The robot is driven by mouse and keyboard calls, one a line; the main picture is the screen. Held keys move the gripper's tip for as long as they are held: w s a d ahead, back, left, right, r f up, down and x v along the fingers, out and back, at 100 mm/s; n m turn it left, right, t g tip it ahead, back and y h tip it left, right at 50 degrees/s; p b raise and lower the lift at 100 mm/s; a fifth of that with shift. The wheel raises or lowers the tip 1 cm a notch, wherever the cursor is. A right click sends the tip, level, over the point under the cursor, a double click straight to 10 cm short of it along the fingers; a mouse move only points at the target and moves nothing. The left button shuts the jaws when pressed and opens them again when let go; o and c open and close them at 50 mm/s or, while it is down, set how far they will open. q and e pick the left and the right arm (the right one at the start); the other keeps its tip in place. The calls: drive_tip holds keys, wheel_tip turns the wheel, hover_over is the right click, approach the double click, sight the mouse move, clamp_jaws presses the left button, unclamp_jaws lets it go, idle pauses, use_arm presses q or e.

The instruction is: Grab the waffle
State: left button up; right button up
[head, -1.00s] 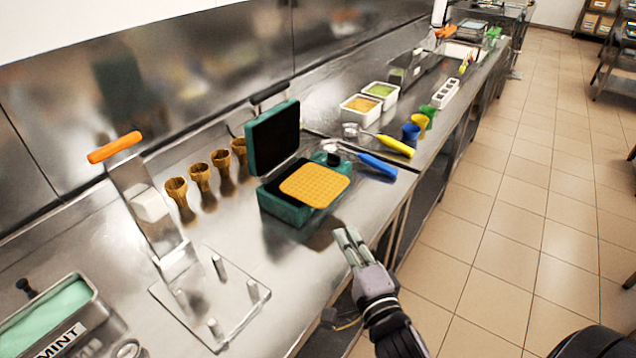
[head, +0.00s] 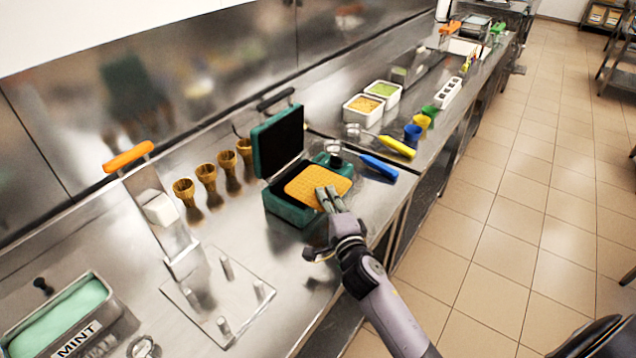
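The waffle (head: 308,183) is a flat golden square with a grid pattern. It lies on the lower half of the open green waffle iron (head: 292,208), whose dark-lined lid stands raised behind it. My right gripper (head: 328,198) is at the waffle's front right edge, with its fingertips overlapping the edge in the head view. The two fingers lie close together with a narrow gap. I cannot tell whether the waffle is between them. My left gripper is not in view.
Several waffle cones (head: 206,177) stand left of the iron. A blue-handled scoop (head: 378,168) and a yellow-handled scoop (head: 397,146) lie to its right. A metal press with an orange handle (head: 129,157) and a mint tub (head: 66,318) are at the left.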

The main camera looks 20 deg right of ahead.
clamp_jaws()
drive_tip(key=shift+r, duration=0.1)
idle(0.4)
